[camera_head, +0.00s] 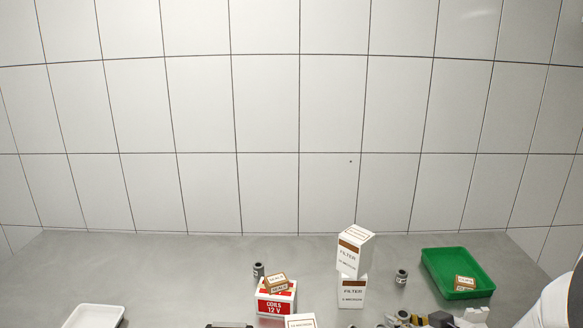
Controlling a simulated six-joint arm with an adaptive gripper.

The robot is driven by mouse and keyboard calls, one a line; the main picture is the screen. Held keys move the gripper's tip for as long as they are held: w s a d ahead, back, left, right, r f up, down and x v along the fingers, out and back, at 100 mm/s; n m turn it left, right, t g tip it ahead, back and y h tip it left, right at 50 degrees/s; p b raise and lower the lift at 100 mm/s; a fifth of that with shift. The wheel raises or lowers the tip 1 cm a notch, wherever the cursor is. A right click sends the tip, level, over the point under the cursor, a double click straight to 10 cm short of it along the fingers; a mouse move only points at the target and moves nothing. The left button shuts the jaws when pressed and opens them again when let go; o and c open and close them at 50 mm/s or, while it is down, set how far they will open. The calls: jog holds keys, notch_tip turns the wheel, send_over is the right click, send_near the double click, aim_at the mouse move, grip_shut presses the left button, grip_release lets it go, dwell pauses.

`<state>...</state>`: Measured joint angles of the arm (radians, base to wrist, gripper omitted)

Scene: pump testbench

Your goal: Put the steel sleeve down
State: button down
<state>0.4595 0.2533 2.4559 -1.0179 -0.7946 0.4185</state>
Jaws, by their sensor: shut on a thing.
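My gripper (418,319) shows only in part at the bottom edge, right of centre, reaching in from the right. It appears shut on a small grey steel sleeve (403,315) at its left end; the lower part is cut off by the frame, so the height above the bench cannot be told. Two similar grey sleeves stand on the bench: one (258,270) behind the red and white coils box, one (401,277) right of the filter boxes.
A white filter box (352,292) carries a second, tilted one (354,252). A small brown box (276,283) lies on the coils box (275,304). A green tray (435,262) holds another small box (465,283). A white tray (93,316) is at front left. The left bench is mostly clear.

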jog(key=shift+d, duration=0.2)
dwell(0.3)
jog(key=shift+d+f, duration=0.1)
jog(key=shift+d, duration=0.15)
jog(key=shift+a+m+h, duration=0.3)
jog(key=shift+a+h, duration=0.1)
jog(key=shift+a, duration=0.1)
jog(key=a, duration=0.6)
jog(key=shift+a+y, duration=0.35)
jog(key=shift+y, duration=0.05)
dwell(0.4)
jog(key=w+d+m+h, duration=0.2)
jog(key=d+m+h, duration=0.1)
jog(key=d, duration=1)
jog(key=w+d+r+m+g+h, duration=0.1)
jog(key=w+d+m+h, duration=0.2)
jog(key=d, duration=1)
jog(key=w+d+m+h, duration=0.2)
jog(key=d+m+h, duration=0.1)
jog(key=d, duration=1)
jog(key=shift+w+r+m+h, duration=0.15)
jog(key=shift+r+m+h, duration=0.2)
jog(key=shift+h, duration=0.35)
